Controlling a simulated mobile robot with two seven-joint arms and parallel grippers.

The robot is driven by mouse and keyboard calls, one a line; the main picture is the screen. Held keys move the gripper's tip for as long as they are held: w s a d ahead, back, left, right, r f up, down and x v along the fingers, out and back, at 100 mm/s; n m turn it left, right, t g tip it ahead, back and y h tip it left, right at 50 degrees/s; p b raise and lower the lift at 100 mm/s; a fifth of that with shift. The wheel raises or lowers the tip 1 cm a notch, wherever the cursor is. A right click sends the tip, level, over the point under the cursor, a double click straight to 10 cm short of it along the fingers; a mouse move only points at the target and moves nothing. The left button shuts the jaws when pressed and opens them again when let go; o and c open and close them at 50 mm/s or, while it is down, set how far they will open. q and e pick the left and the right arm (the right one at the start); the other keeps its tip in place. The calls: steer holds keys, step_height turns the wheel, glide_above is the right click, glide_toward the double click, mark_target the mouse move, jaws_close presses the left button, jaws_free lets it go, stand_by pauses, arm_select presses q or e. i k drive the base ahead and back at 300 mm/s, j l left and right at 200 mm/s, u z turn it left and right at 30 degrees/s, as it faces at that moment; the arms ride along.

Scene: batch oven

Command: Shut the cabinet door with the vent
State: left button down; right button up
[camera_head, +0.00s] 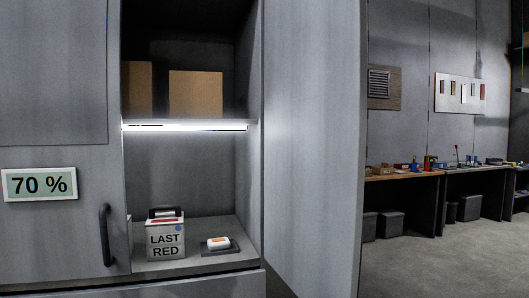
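A tall grey cabinet door (312,140) stands open at the right side of a lit cabinet opening (187,185). I see no vent on the face turned towards me. A dark slatted vent (379,83) shows on a brown panel beyond the door's right edge, apparently on the far wall. A second grey door (75,235) with a dark vertical handle (106,235) covers the left of the opening. Neither of my grippers is in view.
A box labelled LAST RED (165,240) and a small white and orange item on a dark tray (232,250) stand on the lower shelf. Brown boxes (195,93) are above. A "70 %" sign (40,184) is at left. Workbenches (405,177) and open floor (430,262) lie right.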

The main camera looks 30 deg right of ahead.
mark_target(316, 51)
steer(key=l, duration=1.3)
steer(key=i+l, duration=0.15)
steer(key=l, duration=1.15)
steer(key=i+l+u, duration=0.1)
steer(key=i+l, duration=0.15)
